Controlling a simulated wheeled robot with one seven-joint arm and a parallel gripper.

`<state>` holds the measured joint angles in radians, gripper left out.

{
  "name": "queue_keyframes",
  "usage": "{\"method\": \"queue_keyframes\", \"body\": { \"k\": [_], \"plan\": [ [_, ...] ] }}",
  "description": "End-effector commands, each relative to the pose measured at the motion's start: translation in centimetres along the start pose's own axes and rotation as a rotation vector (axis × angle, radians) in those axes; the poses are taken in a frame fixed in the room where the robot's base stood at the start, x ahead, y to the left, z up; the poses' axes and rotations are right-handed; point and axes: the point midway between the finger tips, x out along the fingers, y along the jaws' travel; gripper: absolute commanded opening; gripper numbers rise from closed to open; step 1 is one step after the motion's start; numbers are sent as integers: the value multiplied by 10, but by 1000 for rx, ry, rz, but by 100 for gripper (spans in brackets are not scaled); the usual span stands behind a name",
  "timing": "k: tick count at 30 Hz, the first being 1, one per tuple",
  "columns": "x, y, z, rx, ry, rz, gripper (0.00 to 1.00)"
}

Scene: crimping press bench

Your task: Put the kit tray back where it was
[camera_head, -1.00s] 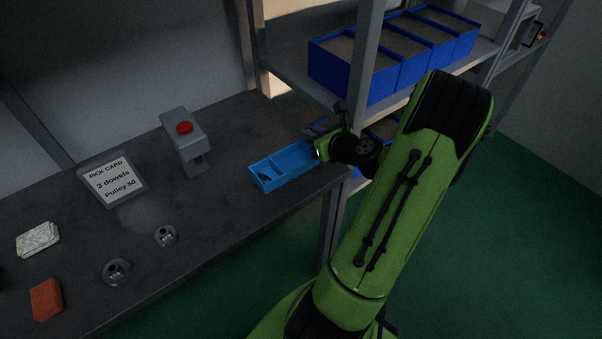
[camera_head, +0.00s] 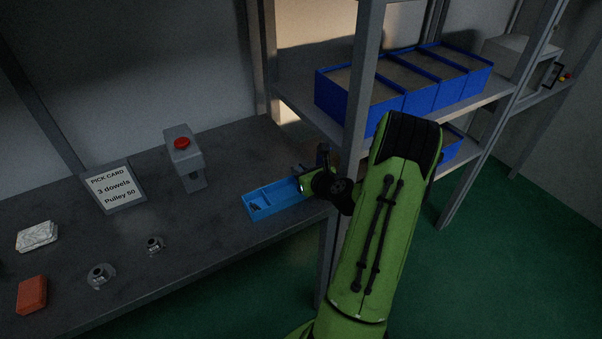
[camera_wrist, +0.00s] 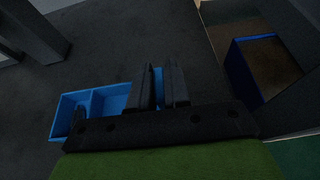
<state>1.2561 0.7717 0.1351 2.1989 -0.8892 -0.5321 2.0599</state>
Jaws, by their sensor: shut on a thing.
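The kit tray (camera_head: 270,199) is a light blue, divided tray at the right end of the dark bench. Small dark items lie in its left compartment. My gripper (camera_head: 302,184) is at the tray's right end, shut on it. In the wrist view the tray (camera_wrist: 102,90) shows to the left of and behind the two dark fingers (camera_wrist: 158,88), with a strip of blue between them. The part of the tray behind the gripper is hidden. I cannot tell whether the tray rests on the bench or hangs just above it.
A shelf post (camera_head: 360,90) and blue bins (camera_head: 400,85) are close on the right.

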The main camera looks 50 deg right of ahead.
Motion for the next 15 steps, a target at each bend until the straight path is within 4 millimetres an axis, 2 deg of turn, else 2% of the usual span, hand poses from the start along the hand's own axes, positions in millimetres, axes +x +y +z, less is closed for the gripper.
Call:
{"method": "queue_keyframes", "body": {
  "k": [4, 5, 9, 15],
  "plan": [
    [1, 0, -2, 1, 0, 1, 0],
    [1, 0, -2, 0, 1, 0, 20],
    [0, 0, -1, 0, 0, 1, 41],
    [0, 0, -1, 1, 0, 1, 42]
  ]
}}
